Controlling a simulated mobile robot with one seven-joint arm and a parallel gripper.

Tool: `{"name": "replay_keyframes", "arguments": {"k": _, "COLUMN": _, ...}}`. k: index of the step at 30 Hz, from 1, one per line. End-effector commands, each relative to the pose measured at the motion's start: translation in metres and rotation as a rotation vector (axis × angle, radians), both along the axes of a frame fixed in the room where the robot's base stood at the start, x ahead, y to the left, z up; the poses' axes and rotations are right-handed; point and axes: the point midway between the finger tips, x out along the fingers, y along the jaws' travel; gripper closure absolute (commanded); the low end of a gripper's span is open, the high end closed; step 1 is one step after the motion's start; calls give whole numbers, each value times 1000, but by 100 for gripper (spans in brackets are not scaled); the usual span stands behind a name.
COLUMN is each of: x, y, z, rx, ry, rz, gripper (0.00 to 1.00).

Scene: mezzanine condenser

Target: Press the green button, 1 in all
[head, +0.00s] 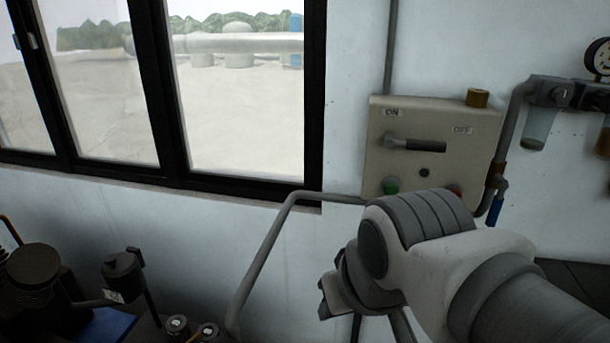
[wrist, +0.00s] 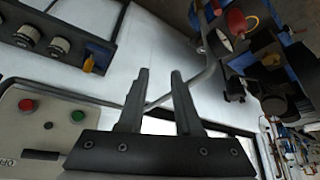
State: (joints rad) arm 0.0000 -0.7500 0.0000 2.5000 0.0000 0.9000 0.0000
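The green button (head: 391,185) is on the lower left of a beige control box (head: 380,140) on the wall in the head view, partly close to my arm's outline. In the wrist view, which is turned, the green button (wrist: 77,116) shows left of my gripper, on the same box's face. A red button (head: 455,190) is at the box's lower right, partly behind my arm; it also shows in the wrist view (wrist: 27,104). My gripper (wrist: 160,75) has its two fingers apart with nothing between them. It is to the side of the box, not touching the green button.
A lever (head: 425,145) sticks out from the box between ON and OFF labels. A grey conduit pipe (head: 262,258) bends below the window toward the box. Piping with a gauge (head: 600,55) is at the right. Dark machinery (head: 35,275) stands lower left.

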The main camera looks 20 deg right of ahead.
Motion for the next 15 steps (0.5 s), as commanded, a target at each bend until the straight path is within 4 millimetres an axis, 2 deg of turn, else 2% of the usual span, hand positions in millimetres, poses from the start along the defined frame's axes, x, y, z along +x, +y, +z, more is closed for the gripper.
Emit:
{"name": "replay_keyframes", "arguments": {"k": 1, "x": 0, "y": 0, "z": 0, "rx": 0, "ry": 0, "rz": 0, "gripper": 77}}
{"name": "replay_keyframes", "arguments": {"k": 5, "x": 0, "y": 0, "z": 0, "rx": 0, "ry": 0, "rz": 0, "gripper": 100}}
{"name": "replay_keyframes", "arguments": {"k": 15, "x": 0, "y": 0, "z": 0, "rx": 0, "ry": 0, "rz": 0, "gripper": 100}}
